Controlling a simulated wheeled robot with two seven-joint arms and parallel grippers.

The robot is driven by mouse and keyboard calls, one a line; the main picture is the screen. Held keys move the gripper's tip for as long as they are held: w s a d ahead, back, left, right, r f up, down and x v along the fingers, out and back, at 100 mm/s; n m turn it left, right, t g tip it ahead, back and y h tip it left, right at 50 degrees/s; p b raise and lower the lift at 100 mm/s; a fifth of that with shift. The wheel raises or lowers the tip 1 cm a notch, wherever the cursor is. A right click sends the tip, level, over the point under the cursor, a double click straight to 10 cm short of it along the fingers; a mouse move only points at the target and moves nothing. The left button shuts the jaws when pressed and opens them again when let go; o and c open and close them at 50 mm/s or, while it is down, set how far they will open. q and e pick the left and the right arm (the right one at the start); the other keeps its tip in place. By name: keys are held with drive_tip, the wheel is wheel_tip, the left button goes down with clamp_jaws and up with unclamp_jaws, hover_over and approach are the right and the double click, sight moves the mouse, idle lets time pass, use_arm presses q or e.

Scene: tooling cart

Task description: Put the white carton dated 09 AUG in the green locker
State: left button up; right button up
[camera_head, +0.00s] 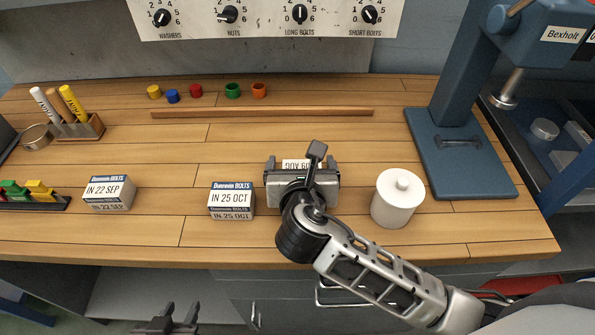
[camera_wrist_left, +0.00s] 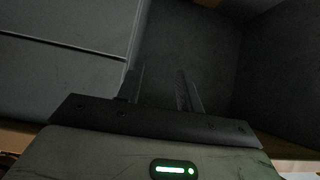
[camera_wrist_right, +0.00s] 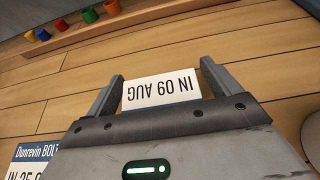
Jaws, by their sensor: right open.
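The white carton dated 09 AUG (camera_head: 298,164) stands on the wooden bench top, mostly hidden behind my right gripper (camera_head: 301,162). In the right wrist view its label, reading IN 09 AUG upside down (camera_wrist_right: 162,91), lies between the two fingers. My right gripper is open, with one finger on each side of the carton; I cannot tell whether either touches it. My left gripper (camera_head: 168,318) is low, in front of the bench edge. Its fingers are apart and empty in the dark left wrist view (camera_wrist_left: 162,90). I do not see a green locker.
A carton dated 25 OCT (camera_head: 231,199) stands left of my right gripper, and one dated 22 SEP (camera_head: 108,193) farther left. A white lidded jar (camera_head: 397,199) stands close on the right. A wooden strip (camera_head: 262,113) lies behind. A blue press (camera_head: 462,150) stands right.

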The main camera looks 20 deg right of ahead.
drive_tip(key=shift+s+r, duration=0.15)
drive_tip(key=shift+s, duration=0.05)
drive_tip(key=shift+c, duration=1.2)
drive_tip(key=c, duration=1.2)
